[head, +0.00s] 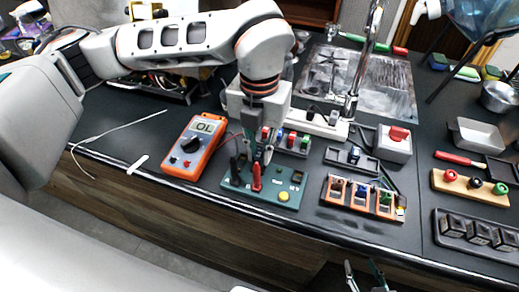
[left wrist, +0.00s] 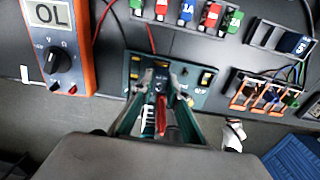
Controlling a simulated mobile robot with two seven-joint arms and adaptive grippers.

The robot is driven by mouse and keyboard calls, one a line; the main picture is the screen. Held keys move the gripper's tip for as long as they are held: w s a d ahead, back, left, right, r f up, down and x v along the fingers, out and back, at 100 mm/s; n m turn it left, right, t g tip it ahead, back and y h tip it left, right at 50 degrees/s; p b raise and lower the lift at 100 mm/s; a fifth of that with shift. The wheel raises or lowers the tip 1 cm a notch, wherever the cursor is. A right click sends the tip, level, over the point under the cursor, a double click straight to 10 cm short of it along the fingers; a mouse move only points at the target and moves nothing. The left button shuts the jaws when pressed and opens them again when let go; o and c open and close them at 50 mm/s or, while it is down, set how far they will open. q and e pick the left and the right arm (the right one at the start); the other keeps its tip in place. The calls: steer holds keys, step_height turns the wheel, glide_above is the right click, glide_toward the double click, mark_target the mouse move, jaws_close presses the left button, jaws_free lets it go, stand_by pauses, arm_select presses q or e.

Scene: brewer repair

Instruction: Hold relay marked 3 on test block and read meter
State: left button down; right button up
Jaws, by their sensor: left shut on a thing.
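The green test block (head: 230,183) lies near the counter's front edge, with a yellow button (head: 283,196); it also shows in the left wrist view (left wrist: 196,100). My left gripper (head: 258,155) points down over it, shut on a small dark relay (left wrist: 161,76) at the block. The fingers hide most of the relay; its number cannot be read, nor whether it is fully seated. A red probe (head: 256,178) and a black probe stand at the block. The orange meter (head: 188,147) reads "OL", also in the left wrist view (left wrist: 58,45). My right gripper (head: 364,275) is open and empty, in front of the counter.
A rack of coloured relays (head: 291,144) stands behind the block. An orange-framed relay holder (head: 362,198) is to its right, with a dark tray (head: 350,160) behind. A white box with a red switch (head: 396,143) stands farther right. The counter left of the meter holds thin cables.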

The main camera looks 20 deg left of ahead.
arm_select(q)
steer(key=shift+f+b, duration=0.1)
steer(key=shift+b, duration=0.2)
stand_by(1.0)
steer(key=shift+f+b, duration=0.65)
steer(key=shift+b, duration=0.25)
stand_by(1.5)
steer(key=shift+r, duration=0.1)
stand_by(2.1)
steer(key=shift+r+p, duration=1.2)
steer(key=shift+r, duration=1.25)
